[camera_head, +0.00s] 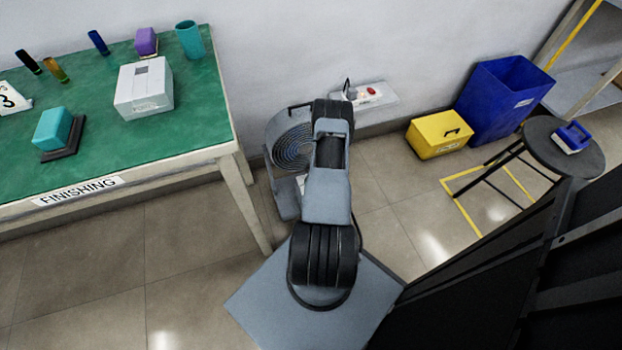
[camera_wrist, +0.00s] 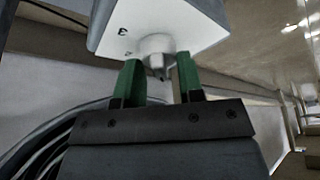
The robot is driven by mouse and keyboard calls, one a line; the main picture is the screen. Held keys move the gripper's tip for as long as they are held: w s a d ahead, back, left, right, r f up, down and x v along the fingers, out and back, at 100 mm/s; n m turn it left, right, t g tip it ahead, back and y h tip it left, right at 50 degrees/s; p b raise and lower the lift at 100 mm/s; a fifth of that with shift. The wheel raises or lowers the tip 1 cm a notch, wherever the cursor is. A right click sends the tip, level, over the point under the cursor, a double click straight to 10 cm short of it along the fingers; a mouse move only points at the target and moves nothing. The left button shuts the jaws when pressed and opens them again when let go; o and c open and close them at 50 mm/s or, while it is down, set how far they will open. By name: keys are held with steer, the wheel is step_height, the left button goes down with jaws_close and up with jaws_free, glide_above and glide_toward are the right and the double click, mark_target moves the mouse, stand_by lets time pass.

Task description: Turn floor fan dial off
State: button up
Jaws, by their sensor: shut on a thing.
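The floor fan (camera_head: 289,147) stands by the wall, right of the green table, with its round grille partly hidden behind my arm. In the wrist view its white control box (camera_wrist: 160,22) is at the top, with dark marks on its face. The pale dial (camera_wrist: 156,52) sticks out of the box. My gripper (camera_wrist: 158,75) has its two green fingers on either side of the dial, shut on it. The dial's exact pointer position cannot be read. In the head view my gripper is hidden behind my arm.
A green-topped table (camera_head: 190,130) with boxes and cups stands at left. A wall panel with a red button (camera_head: 371,90) is behind. A yellow box (camera_head: 438,137), a blue bin (camera_head: 503,98) and a round stool (camera_head: 563,148) stand at right.

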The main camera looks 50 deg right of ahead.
steer(key=shift+w, duration=0.1)
steer(key=o, duration=0.8)
steer(key=p+v, duration=0.5)
steer(key=v, duration=0.9)
steer(key=shift+f, duration=0.1)
